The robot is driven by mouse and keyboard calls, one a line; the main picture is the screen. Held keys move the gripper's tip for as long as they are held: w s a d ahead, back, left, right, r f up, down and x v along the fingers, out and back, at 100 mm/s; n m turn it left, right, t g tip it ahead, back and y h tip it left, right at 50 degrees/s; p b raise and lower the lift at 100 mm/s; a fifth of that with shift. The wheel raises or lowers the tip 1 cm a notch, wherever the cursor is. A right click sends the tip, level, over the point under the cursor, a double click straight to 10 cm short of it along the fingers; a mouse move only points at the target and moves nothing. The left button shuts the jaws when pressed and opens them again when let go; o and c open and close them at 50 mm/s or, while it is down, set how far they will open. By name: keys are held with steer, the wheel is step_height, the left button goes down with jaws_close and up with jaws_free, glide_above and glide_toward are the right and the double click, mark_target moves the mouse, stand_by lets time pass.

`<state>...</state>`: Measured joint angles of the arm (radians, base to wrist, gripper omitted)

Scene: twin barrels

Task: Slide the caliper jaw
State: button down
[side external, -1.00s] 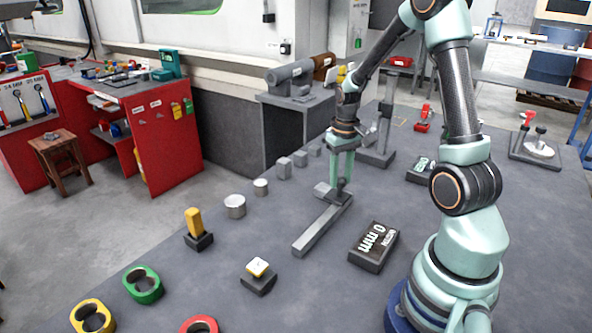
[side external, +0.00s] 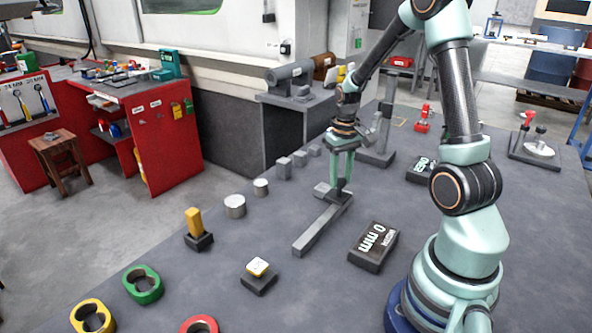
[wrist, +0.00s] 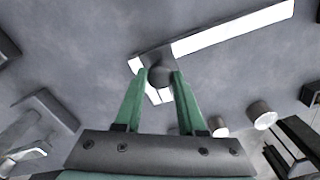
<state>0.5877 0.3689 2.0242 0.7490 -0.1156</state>
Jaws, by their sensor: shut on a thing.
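The grey caliper lies flat on the dark table, its long beam (side external: 318,234) running toward the front left. Its short jaw (side external: 322,189) sticks out sideways near the far end. The beam shows bright in the wrist view (wrist: 230,28). My gripper (side external: 342,190) points down over the jaw end. In the wrist view, its two green fingertips (wrist: 160,75) are closed on the sides of a dark round knob (wrist: 160,78) at the jaw. The fingers hide part of the jaw.
Grey cylinders (side external: 235,206) and small blocks stand left of the caliper. A grey stand (side external: 377,157) rises behind my gripper. Table around the beam's near end is clear.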

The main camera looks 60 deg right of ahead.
steer(key=shift+r, duration=0.1)
steer(key=a, duration=0.8)
steer(key=shift+a, duration=0.25)
steer(key=c, duration=0.5)
jaws_free()
step_height(320, 180, up, 12)
